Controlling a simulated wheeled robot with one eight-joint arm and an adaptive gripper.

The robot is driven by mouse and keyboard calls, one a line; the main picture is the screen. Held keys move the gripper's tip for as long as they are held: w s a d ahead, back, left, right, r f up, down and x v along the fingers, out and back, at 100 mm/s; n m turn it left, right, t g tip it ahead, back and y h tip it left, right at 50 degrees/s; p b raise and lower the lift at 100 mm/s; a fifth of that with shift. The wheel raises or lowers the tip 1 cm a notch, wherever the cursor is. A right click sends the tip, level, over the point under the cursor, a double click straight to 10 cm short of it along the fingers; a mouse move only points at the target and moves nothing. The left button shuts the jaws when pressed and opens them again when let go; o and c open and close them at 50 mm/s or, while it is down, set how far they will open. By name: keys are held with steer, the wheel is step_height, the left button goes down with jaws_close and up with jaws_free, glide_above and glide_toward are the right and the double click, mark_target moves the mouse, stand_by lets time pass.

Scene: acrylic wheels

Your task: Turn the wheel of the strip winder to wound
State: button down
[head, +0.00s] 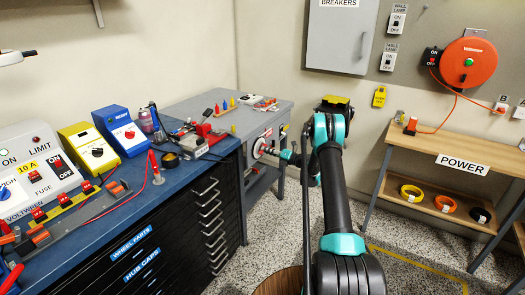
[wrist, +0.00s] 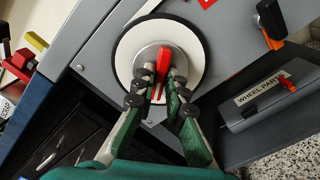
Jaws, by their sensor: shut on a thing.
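The wheel is a white disc with a black rim and a grey hub (wrist: 130,50), mounted on the side of a grey bench. It also shows in the head view (head: 259,147), small and partly hidden by my gripper. A red handle (wrist: 163,60) stands out from the hub. My gripper (wrist: 160,85) is shut on this red handle, one finger on each side. In the head view my gripper (head: 284,154) reaches the disc from the right. The "wound" mark cannot be read in either view; a red label (wrist: 207,3) is cut off at the top edge.
A grey box labelled WHEEL PARTS (wrist: 262,98) is right of the disc, with a black-and-orange lever (wrist: 270,22) above it. A blue-topped drawer cabinet (head: 150,215) stands left of my arm. A wooden POWER bench (head: 455,140) is right. Speckled floor between is partly free.

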steer(key=shift+m, duration=0.3)
steer(key=m, duration=0.4)
steer(key=shift+m, duration=0.3)
steer(key=c, duration=1.4)
jaws_free()
steer(key=shift+c, duration=0.2)
steer(key=shift+s+d, duration=0.1)
steer(key=shift+d, duration=0.05)
steer(key=v, duration=0.6)
steer(key=shift+s+d, duration=0.25)
